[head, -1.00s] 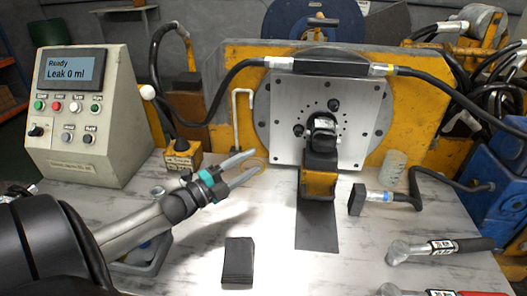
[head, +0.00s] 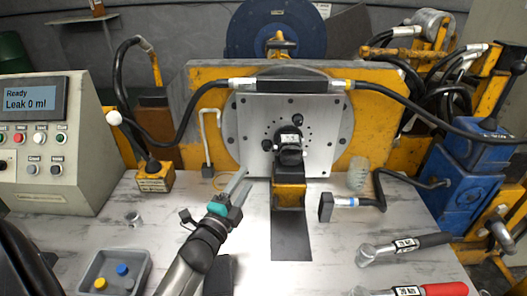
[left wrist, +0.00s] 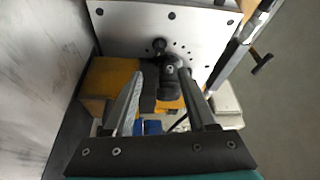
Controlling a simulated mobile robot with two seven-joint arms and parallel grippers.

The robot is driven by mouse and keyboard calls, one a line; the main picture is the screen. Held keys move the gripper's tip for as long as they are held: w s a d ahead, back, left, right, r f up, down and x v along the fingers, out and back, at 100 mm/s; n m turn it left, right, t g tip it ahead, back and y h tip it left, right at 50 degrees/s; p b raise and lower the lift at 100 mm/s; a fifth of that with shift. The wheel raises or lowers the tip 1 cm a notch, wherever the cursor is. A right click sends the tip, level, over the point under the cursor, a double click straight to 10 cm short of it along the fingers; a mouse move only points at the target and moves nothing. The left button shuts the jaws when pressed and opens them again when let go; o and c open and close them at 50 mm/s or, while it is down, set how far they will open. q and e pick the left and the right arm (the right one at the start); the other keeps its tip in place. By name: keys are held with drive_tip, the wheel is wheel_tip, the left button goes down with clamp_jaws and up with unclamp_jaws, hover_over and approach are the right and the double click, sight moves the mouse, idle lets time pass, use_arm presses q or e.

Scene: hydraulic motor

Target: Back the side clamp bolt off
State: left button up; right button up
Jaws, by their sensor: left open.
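The hydraulic motor (head: 290,145) is a dark body with a white label, mounted on the grey plate (head: 317,160) above a yellow support block (head: 289,194). A dark side bolt (head: 267,145) sticks out of the plate left of the motor; another dark bolt (head: 304,121) sits above right. My left gripper (head: 246,179) is open and empty, below and left of the motor. In the left wrist view the open fingers (left wrist: 162,77) point at the motor (left wrist: 171,76), with the side bolt (left wrist: 159,45) just beyond, apparently untouched. My right gripper is out of view.
A console (head: 50,145) reading "Leak 0 ml" stands left. A grey tray (head: 82,283) with small blue and yellow parts lies front left. Torque wrenches (head: 405,245) lie front right. A blue machine (head: 460,185) stands right.

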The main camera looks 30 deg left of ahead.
sight(265, 149)
use_arm(q)
drive_tip(key=w+b, duration=0.1)
drive_tip(key=w, duration=0.3)
drive_tip(key=w+a+b, duration=0.1)
drive_tip(key=w, duration=0.3)
drive_tip(key=w+a, duration=0.1)
drive_tip(key=w, duration=0.2)
drive_tip(key=shift+w+r+b, duration=0.35)
drive_tip(key=shift+w+b, duration=0.05)
drive_tip(key=shift+w+a+r, duration=0.1)
drive_tip(key=shift+w, duration=0.55)
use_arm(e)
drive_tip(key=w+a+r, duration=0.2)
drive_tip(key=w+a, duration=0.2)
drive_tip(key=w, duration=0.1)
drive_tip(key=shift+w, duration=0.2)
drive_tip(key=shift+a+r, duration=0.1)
use_arm(q)
drive_tip(key=shift+c, duration=0.4)
clamp_jaws()
